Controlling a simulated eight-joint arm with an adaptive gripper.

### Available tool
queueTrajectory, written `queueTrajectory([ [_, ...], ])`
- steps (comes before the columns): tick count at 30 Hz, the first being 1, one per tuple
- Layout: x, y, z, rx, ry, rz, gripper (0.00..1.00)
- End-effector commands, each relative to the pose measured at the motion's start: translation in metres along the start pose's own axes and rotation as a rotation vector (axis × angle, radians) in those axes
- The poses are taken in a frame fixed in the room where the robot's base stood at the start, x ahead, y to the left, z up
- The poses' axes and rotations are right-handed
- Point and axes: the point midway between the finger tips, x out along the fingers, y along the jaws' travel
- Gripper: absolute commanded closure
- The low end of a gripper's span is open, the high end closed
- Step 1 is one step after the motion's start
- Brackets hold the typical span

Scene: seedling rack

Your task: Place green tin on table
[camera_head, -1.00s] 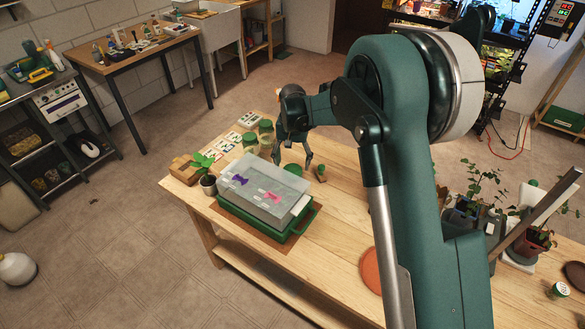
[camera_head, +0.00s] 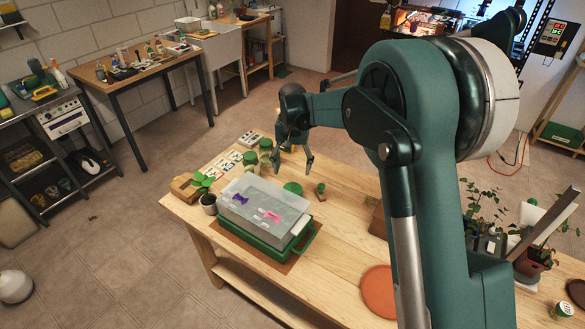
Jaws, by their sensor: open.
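A round green lid-like top (camera_head: 292,188), which may be the green tin, shows on the wooden table (camera_head: 335,235) just right of the clear box; its body is hard to make out. My gripper (camera_head: 291,168) hangs over the far part of the table, fingers spread and pointing down, with nothing seen between them. Its fingertips appear just above and beyond the green top in the picture. Two green-lidded jars (camera_head: 250,160) stand left of my gripper. A small tin (camera_head: 563,309) with a green and white top is at the lower right.
A clear box (camera_head: 250,190) sits in a green tray (camera_head: 312,240) on a brown mat. A small pot (camera_head: 320,188) stands right of the green top. An orange saucer (camera_head: 379,290) lies near my arm. Bare table lies between the tray and saucer.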

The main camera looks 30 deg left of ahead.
Motion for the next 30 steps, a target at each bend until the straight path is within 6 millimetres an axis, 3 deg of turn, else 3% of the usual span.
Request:
queueTrajectory([
  [20,-0.001,0.001,0.0,0.001,0.001,0.0,0.36],
  [26,-0.013,0.017,0.001,0.008,0.01,-0.004,0.36],
  [30,-0.032,0.042,0.004,0.02,0.026,-0.01,0.36],
])
